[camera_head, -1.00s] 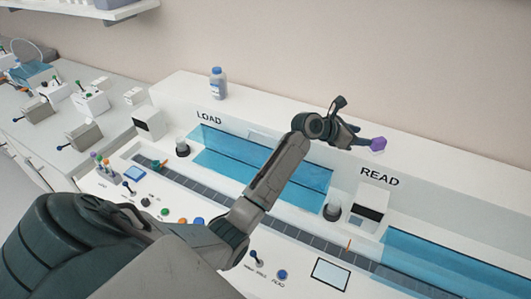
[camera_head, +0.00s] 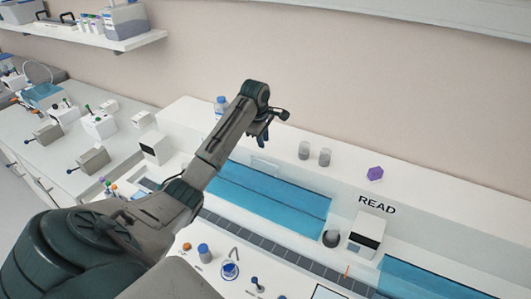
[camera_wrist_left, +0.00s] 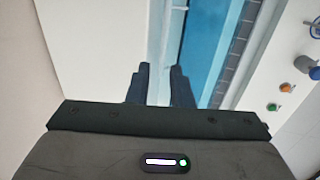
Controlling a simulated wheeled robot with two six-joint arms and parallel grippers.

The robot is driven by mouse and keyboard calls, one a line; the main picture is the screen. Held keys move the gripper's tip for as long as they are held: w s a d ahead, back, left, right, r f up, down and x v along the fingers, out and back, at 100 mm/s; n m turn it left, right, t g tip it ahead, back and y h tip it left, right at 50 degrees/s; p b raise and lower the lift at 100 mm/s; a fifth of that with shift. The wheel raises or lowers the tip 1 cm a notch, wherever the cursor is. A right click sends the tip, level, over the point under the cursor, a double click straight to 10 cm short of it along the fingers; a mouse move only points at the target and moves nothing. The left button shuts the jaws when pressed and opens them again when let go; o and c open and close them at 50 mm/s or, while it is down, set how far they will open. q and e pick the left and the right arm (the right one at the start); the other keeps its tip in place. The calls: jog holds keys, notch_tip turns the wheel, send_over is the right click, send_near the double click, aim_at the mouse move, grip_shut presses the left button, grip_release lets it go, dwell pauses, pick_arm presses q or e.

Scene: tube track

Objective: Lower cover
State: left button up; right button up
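A translucent blue cover (camera_head: 285,205) lies along the load section of the long white machine, left of the READ label. A second blue cover (camera_head: 425,282) shows at the lower right, cut off by the frame. My left gripper (camera_head: 262,138) is above the back edge of the first cover, apart from it. In the left wrist view its two fingers (camera_wrist_left: 160,84) stand apart with nothing between them, and blue cover (camera_wrist_left: 203,40) shows beyond them. My arm hides the LOAD label and the left end of the cover. My right gripper is not in view.
On the back ledge stand a blue-capped bottle (camera_head: 221,105), two grey cylinders (camera_head: 314,154) and a purple hexagonal piece (camera_head: 375,173). A dark track (camera_head: 270,246) runs in front.

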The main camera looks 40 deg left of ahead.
aim_at(263, 162)
pick_arm(q)
jog(key=p+x, duration=0.1)
jog(key=x, duration=0.2)
jog(key=p+x, duration=0.1)
jog(key=x, duration=0.2)
jog(key=p+x, duration=0.1)
jog(key=x, duration=0.2)
jog(key=shift+s+a+f, duration=0.35)
jog(key=shift+a+f, duration=0.05)
jog(key=shift+f, duration=0.3)
grip_shut()
